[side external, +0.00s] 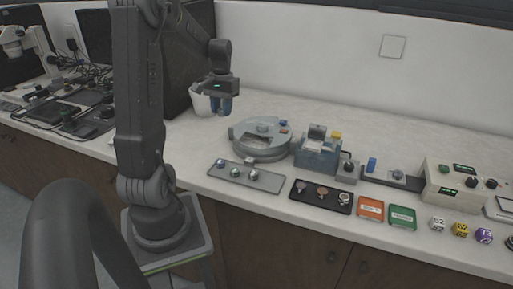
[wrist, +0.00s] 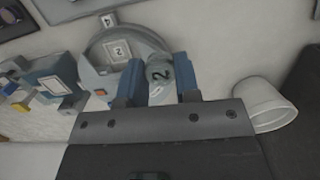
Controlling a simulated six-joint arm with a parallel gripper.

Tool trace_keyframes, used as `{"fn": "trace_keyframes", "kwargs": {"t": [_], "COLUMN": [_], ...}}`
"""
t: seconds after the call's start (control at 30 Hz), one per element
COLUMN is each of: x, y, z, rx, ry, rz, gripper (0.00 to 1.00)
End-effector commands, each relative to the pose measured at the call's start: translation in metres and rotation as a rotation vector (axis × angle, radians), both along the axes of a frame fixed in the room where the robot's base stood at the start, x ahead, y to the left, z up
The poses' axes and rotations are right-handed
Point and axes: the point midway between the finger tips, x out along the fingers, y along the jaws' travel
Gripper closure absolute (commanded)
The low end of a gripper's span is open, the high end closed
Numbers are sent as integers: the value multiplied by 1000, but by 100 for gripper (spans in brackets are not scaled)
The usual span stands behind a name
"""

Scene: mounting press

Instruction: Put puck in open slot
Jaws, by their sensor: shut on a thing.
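My gripper (side external: 223,108) has blue fingers and hangs above the bench, left of the round grey machine (side external: 262,138). The puck cannot be made out in the side view. The round machine (wrist: 88,76) lies beyond and left of the puck in the wrist view, with a label marked 2 on it. An opening shows in its front in the side view, but I cannot tell which slot is open.
A white cup (side external: 199,101) stands beside my gripper; it also shows in the wrist view (wrist: 263,104). A grey tray (side external: 270,187) with several small pieces and a black tray (side external: 337,208) lie in front. A blue-grey press (side external: 316,155) stands right of the round machine.

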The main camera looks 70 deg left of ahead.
Motion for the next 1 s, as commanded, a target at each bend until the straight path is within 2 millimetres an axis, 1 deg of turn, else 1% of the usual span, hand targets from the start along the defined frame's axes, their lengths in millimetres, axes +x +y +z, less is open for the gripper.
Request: {"fn": "trace_keyframes", "kwargs": {"t": [0.03, 0.07, 0.17, 0.27, 0.5, 0.63, 0.73, 0.87, 1.0], "x": [-5, -6, 1, 18, 67, 87, 95, 99, 98], "y": [3, 3, 1, -7, -28, -36, -39, -41, -41], "z": [1, 1, -4, -16, -48, -61, -66, -73, -94], "rx": [1, 1, -2, -3, -2, -2, 0, 0, -1], "ry": [-1, 0, 1, 2, 2, 1, 0, 1, 3], "rz": [14, 19, 21, 18, 18, 21, 22, 24, 25], "gripper": [96, 96, 96, 96, 96, 96, 96, 96, 96]}}
